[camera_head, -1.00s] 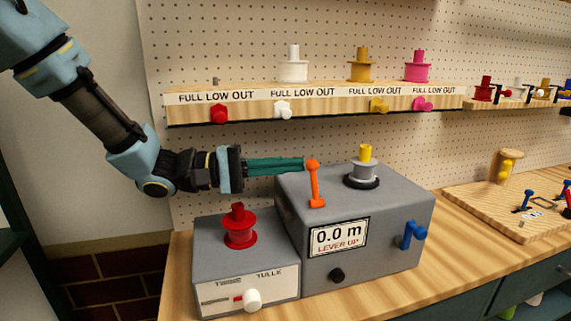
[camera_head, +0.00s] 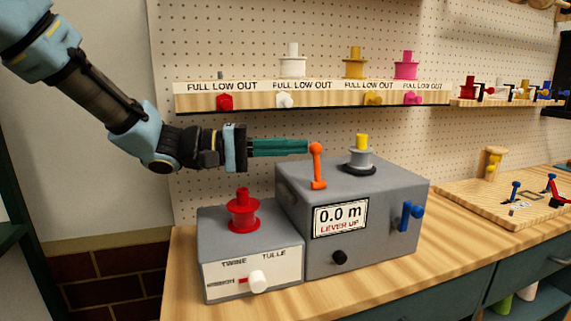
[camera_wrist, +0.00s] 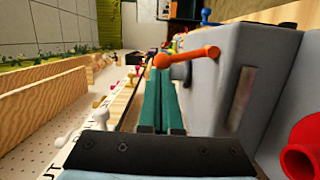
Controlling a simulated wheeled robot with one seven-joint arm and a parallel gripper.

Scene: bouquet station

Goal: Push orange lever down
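The orange lever (camera_head: 318,165) stands upright on the left part of the top of the grey machine (camera_head: 385,195). The machine's display (camera_head: 340,217) reads "0.0 m" and "LEVER UP". My gripper (camera_head: 305,147) has green fingers that lie side by side with no clear gap. Their tips are level with the lever's round knob, just left of it in the head view; I cannot tell whether they touch. In the wrist view the lever (camera_wrist: 187,57) crosses just beyond the fingertips (camera_wrist: 164,75), its knob near them. I see nothing held between the fingers.
A lower grey box (camera_head: 222,260) with a red spool (camera_head: 243,212) stands left of the machine, below my gripper. A grey spool (camera_head: 360,158) with a yellow top sits right of the lever. A labelled shelf (camera_head: 310,93) with spools and knobs runs behind.

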